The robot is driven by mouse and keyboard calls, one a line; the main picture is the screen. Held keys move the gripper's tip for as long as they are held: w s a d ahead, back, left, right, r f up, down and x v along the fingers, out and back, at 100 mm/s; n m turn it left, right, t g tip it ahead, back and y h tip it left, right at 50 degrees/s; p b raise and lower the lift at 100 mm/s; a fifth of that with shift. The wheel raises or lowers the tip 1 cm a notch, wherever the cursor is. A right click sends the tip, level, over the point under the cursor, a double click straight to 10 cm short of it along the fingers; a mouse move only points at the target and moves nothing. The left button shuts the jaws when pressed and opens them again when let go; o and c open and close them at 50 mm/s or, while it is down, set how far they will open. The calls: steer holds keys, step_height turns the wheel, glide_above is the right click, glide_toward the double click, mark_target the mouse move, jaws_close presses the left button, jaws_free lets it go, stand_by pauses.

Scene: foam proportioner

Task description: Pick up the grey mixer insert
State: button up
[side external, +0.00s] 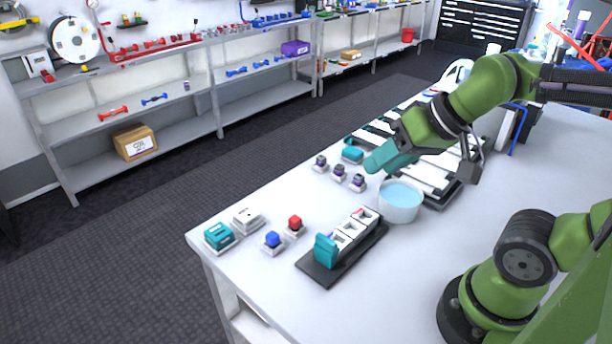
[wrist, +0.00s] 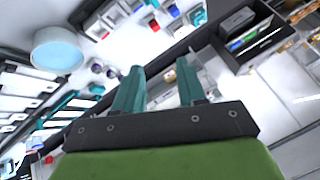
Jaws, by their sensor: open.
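Three small dark grey-purple pieces on pale bases stand in a row on the white table: a far one (side external: 320,162), a middle one (side external: 339,172) and a near one (side external: 357,182). I cannot tell which piece is the grey mixer insert. My gripper (side external: 374,165), with teal fingers, is above the table beside this row, apart from it as far as I can see. In the wrist view the two fingers (wrist: 158,78) are spread with nothing between them. Small pieces (wrist: 98,68) show left of the fingers there, partly blurred.
A round pale-blue-topped white container (side external: 400,203) stands right of the row. A dark tray (side external: 318,270) holds white square sockets and a teal block. A red piece (side external: 295,224), a blue piece (side external: 273,241), a white block (side external: 247,219) and a teal block (side external: 219,237) stand near the front corner.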

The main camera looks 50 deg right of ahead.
steer(key=shift+o, duration=0.4)
steer(key=shift+o, duration=1)
